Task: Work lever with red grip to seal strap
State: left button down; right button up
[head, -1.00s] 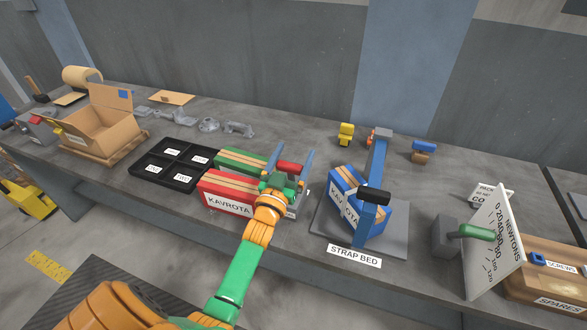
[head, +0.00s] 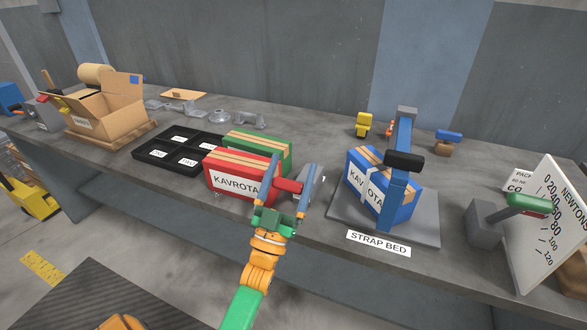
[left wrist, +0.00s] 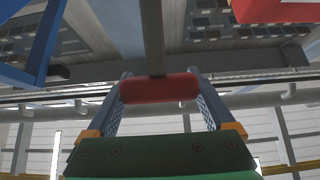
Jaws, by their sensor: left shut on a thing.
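The red grip (head: 289,186) of the lever sits between the fingers of my left gripper (head: 294,172), which is shut on it. In the left wrist view the red grip (left wrist: 158,88) lies crosswise between the fingers, with a grey lever bar (left wrist: 153,35) running away from it. A blue KAVROTA box (head: 357,182) stands tilted on the grey strap bed (head: 425,232), right of the gripper. A pale strap (head: 369,184) shows on its front. A blue post (head: 401,190) with a black cylinder (head: 404,162) partly hides the box. The lever's base is largely hidden. My right gripper is not in view.
A red KAVROTA box (head: 235,182) and a green box (head: 262,146) stand close left of the gripper. A black tray (head: 148,156) lies further left. A green handle (head: 527,202) and a NEWTONS dial board (head: 545,235) stand at the right.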

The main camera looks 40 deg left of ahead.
pick_arm(q)
jog(key=shift+s+f, duration=0.2)
jog(key=shift+f, duration=0.1)
jog(key=shift+c, duration=0.6)
grip_release()
jog(key=shift+o, duration=0.6)
jog(key=shift+s+r, duration=0.15)
jog(key=shift+s, duration=0.05)
jog(key=shift+s+d+r, duration=0.1)
jog(key=shift+s, duration=0.15)
jog(key=b+v, duration=0.2)
jog(key=v, duration=0.5)
